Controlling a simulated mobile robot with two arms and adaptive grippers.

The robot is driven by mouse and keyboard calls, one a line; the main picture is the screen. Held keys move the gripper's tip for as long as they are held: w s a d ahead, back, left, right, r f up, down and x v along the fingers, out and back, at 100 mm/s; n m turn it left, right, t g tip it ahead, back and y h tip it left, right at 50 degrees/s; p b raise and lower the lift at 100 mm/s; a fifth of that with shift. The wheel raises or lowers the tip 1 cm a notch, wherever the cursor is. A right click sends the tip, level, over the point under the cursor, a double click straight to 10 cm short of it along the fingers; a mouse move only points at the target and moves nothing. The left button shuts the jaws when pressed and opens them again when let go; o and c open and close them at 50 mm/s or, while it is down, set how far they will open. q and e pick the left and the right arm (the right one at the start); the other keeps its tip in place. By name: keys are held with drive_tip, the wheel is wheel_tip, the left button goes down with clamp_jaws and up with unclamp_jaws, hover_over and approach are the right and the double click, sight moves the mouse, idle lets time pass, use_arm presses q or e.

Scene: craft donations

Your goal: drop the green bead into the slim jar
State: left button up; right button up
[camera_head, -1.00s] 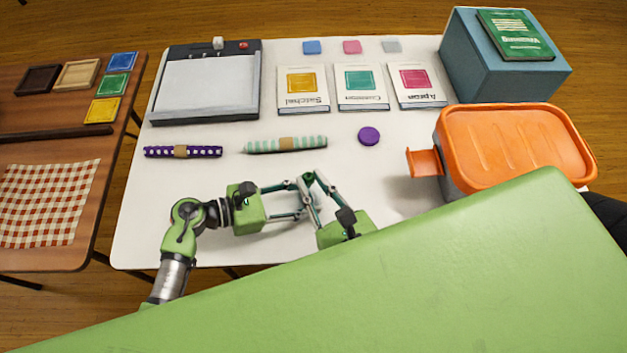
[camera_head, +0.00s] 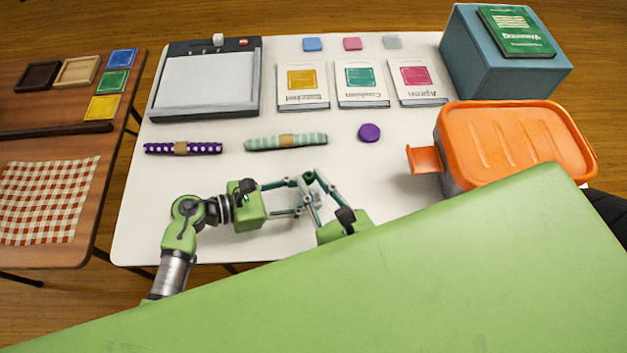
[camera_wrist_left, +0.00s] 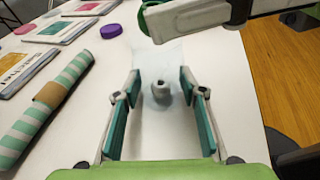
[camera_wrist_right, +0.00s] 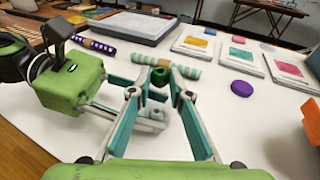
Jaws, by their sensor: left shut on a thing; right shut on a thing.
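The green bead (camera_wrist_right: 159,77) is held between the fingertips of my right gripper (camera_wrist_right: 160,80) in the right wrist view. The slim jar (camera_wrist_left: 160,92) looks clear and greyish and stands between the fingers of my left gripper (camera_wrist_left: 160,98), which is shut on it. In the head view my left gripper (camera_head: 300,197) and right gripper (camera_head: 309,178) meet closely near the table's front. The bead is above the jar in the right wrist view, apart from it. Whether it is exactly over the mouth I cannot tell.
A striped roll (camera_head: 286,142), a purple dotted roll (camera_head: 183,149) and a purple disc (camera_head: 369,133) lie behind the grippers. An orange-lidded bin (camera_head: 515,145) stands at right. A paper trimmer (camera_head: 205,85) and several cards lie farther back. The white table's middle is mostly clear.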

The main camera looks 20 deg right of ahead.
drive_tip(key=o, duration=0.8)
drive_tip(key=v, duration=1.2)
use_arm(q)
drive_tip(key=o, duration=0.9)
drive_tip(key=shift+o, duration=0.2)
